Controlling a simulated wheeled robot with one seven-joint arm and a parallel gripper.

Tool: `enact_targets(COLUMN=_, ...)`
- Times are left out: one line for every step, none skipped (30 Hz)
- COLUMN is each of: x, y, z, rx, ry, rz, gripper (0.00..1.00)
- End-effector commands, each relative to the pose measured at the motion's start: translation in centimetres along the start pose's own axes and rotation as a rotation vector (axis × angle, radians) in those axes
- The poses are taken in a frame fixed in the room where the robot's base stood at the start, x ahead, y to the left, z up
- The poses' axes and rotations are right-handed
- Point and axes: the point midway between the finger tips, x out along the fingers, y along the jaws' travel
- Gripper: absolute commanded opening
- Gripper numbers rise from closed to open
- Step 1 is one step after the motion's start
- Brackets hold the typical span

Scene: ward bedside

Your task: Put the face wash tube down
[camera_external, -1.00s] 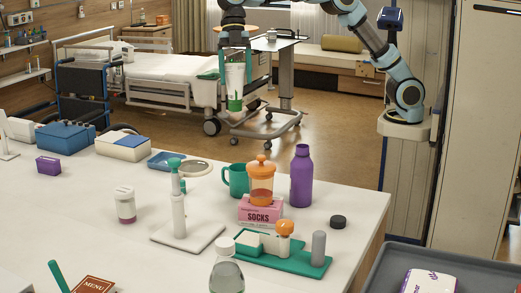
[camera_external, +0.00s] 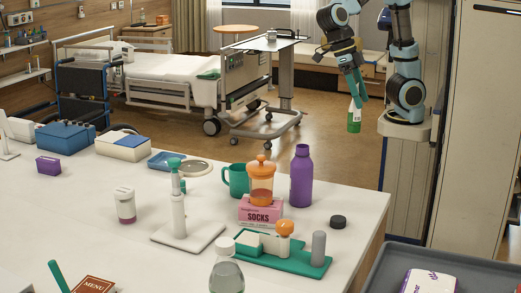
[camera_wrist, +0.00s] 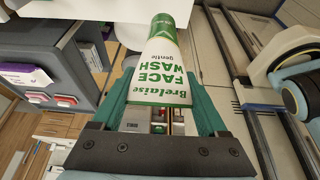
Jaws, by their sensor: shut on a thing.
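The face wash tube (camera_external: 354,118) is white and green and hangs in the air at the upper right of the external view, beyond the white table. My gripper (camera_external: 356,90) is shut on it, with teal fingers on either side. In the wrist view the tube (camera_wrist: 160,72) shows its "Brelaise FACE WASH gentle" label, upside down, between the two fingers of my gripper (camera_wrist: 163,95). The floor lies below the tube in the external view.
The white table (camera_external: 75,210) holds a purple bottle (camera_external: 301,176), a pink socks box (camera_external: 260,211), a teal mug (camera_external: 236,180) and a teal tray (camera_external: 300,262). A grey tray (camera_external: 395,262) stands at the lower right. The table's left front is largely bare.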

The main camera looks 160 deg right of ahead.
Motion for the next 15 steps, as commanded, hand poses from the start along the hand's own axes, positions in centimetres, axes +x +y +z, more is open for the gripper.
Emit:
enact_targets(x=1.1, y=-0.1, z=0.5, rx=0.004, ry=0.004, rz=-0.004, gripper=0.0)
enact_targets(x=1.7, y=-0.1, z=0.8, rx=0.004, ry=0.004, rz=-0.004, gripper=0.0)
enact_targets(x=2.6, y=-0.1, z=1.2, rx=0.005, ry=0.004, rz=-0.005, gripper=0.0)
enact_targets(x=3.1, y=-0.1, z=1.4, rx=0.005, ry=0.004, rz=-0.004, gripper=0.0)
enact_targets(x=3.8, y=-0.1, z=1.6, rx=0.005, ry=0.004, rz=-0.004, gripper=0.0)
enact_targets(x=4.8, y=-0.1, z=2.0, rx=0.005, ry=0.005, rz=-0.004, gripper=0.0)
enact_targets(x=5.4, y=-0.1, z=2.3, rx=0.005, ry=0.005, rz=-0.004, gripper=0.0)
enact_targets(x=6.0, y=-0.1, z=2.5, rx=0.004, ry=0.005, rz=-0.004, gripper=0.0)
enact_targets(x=7.0, y=0.0, z=2.9, rx=0.004, ry=0.006, rz=-0.004, gripper=0.0)
enact_targets(x=7.6, y=-0.1, z=3.2, rx=0.004, ry=0.005, rz=-0.004, gripper=0.0)
enact_targets(x=8.1, y=-0.1, z=3.4, rx=0.004, ry=0.005, rz=-0.004, gripper=0.0)
enact_targets(x=8.8, y=0.0, z=3.7, rx=0.004, ry=0.004, rz=-0.003, gripper=0.0)
enact_targets(x=9.2, y=0.0, z=3.9, rx=0.004, ry=0.003, rz=-0.003, gripper=0.0)
enact_targets(x=9.6, y=0.0, z=4.1, rx=0.004, ry=0.003, rz=-0.002, gripper=0.0)
enact_targets(x=10.1, y=0.0, z=4.3, rx=0.005, ry=0.004, rz=-0.003, gripper=0.0)
